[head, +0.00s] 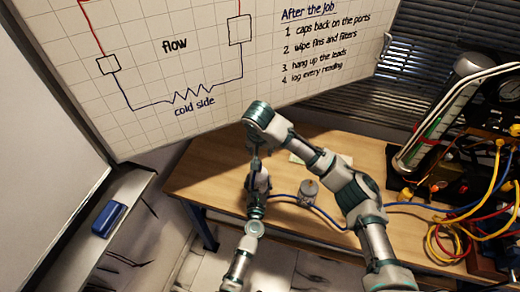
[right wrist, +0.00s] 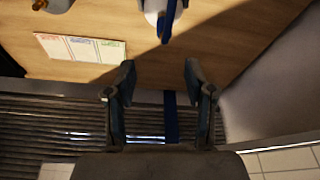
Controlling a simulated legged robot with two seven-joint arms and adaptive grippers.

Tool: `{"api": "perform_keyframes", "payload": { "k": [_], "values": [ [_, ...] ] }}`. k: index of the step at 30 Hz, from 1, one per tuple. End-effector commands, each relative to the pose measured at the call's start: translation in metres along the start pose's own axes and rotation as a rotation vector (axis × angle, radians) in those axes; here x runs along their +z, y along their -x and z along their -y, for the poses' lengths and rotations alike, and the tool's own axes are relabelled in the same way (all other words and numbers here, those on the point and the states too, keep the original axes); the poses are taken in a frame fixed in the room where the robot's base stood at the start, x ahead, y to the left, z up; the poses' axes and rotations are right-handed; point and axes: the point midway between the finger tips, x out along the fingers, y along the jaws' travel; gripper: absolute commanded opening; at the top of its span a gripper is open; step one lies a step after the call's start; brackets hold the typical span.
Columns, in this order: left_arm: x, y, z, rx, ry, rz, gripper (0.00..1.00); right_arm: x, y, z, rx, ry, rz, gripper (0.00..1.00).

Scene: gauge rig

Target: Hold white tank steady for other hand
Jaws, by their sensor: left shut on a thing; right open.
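The white tank (right wrist: 153,12) shows at the top edge of the right wrist view, partly cut off, with a dark blue strip across it that looks like a finger of my left gripper. In the head view my left gripper (head: 258,184) is low over the table's left part, shut on what appears to be this tank, which is largely hidden there. My right gripper (head: 255,150) is above and just behind it, pointing down. In the right wrist view its fingers (right wrist: 158,85) are apart with nothing between them, clear of the tank.
A grey canister (head: 309,191) stands on the wooden table (head: 205,180), beside a blue hose (head: 330,216). A colour-printed card (right wrist: 80,48) lies near the table edge. The gauge rig (head: 440,150) and tangled hoses (head: 465,235) crowd the right. A whiteboard (head: 190,75) stands behind.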

Motion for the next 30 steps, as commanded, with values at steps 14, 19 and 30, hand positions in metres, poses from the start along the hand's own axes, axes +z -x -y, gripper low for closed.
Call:
{"api": "perform_keyframes", "payload": {
  "k": [14, 19, 30],
  "values": [
    [-0.001, 0.0, 0.001, -0.002, -0.001, -0.002, 0.26, 0.0, -0.075, -0.001, 0.007, -0.02, -0.001, 0.54],
    [-0.001, 0.0, 0.001, -0.002, -0.001, -0.002, 0.26, 0.0, -0.102, 0.0, 0.006, -0.019, -0.001, 0.54],
    [-0.001, 0.001, 0.001, -0.002, 0.0, -0.002, 0.26, 0.0, -0.12, 0.0, 0.004, -0.018, -0.003, 0.54]
  ]
}}
